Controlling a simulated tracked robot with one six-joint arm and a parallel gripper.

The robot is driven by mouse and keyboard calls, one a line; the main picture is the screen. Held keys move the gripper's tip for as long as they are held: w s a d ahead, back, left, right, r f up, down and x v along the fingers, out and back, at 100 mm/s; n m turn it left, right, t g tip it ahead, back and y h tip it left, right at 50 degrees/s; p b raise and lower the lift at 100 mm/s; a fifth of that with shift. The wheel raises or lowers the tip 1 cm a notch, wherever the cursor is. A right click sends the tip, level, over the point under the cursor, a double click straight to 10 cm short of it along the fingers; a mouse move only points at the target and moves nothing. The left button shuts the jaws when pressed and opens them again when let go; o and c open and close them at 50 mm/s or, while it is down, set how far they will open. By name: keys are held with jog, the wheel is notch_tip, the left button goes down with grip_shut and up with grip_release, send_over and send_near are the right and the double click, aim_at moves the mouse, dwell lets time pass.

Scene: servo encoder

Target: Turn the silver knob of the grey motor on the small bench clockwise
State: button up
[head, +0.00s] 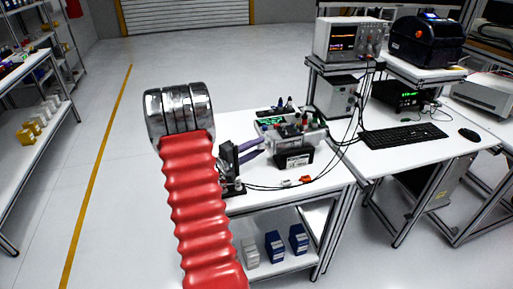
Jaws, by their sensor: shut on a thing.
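The small bench (330,172) is a white-topped table in the middle of the head view. My red ribbed arm with its chrome joint stands in front of the bench's left part. Just right of the arm, a black upright part (229,160) stands on the bench top, with a small silver part near its foot. Dark cables run from there to the right. I cannot tell whether this belongs to the grey motor. The silver knob cannot be made out. I cannot make out my gripper; it may be hidden behind my arm.
A grey tool box (298,142) with several tools stands behind. An oscilloscope (350,39), a keyboard (404,138) and a black printer (425,40) are on the right. Shelves (30,140) stand left; the floor between is clear.

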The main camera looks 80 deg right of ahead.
jog(key=shift+s+a+f+m, duration=0.1)
jog(key=shift+f+m, duration=0.1)
jog(key=shift+m, duration=0.2)
jog(key=o, duration=1.1)
jog(key=shift+r, duration=0.1)
jog(key=shift+c, duration=0.2)
jog(key=v, duration=1.3)
jog(key=shift+w+a+f, duration=0.2)
jog(key=shift+w+a, duration=0.05)
jog(key=shift+w, duration=0.1)
jog(key=shift+w+a+r, duration=0.1)
jog(key=shift+a+r, duration=0.3)
jog(key=shift+r, duration=0.05)
jog(key=w+a+r+n+t+y, duration=0.2)
jog(key=a+r+t+y, duration=0.2)
jog(key=a, duration=1.2)
jog(key=w+a+r+n+t+y, duration=0.2)
jog(key=a+r+t+y, duration=0.2)
jog(key=a, duration=1.3)
jog(key=w+a+r+n+t+y, duration=0.3)
jog(key=a+t+y, duration=0.3)
jog(key=a, duration=1.1)
jog(key=shift+r+t+y, duration=0.3)
jog(key=shift+r+t, duration=0.4)
jog(key=shift+t, duration=0.2)
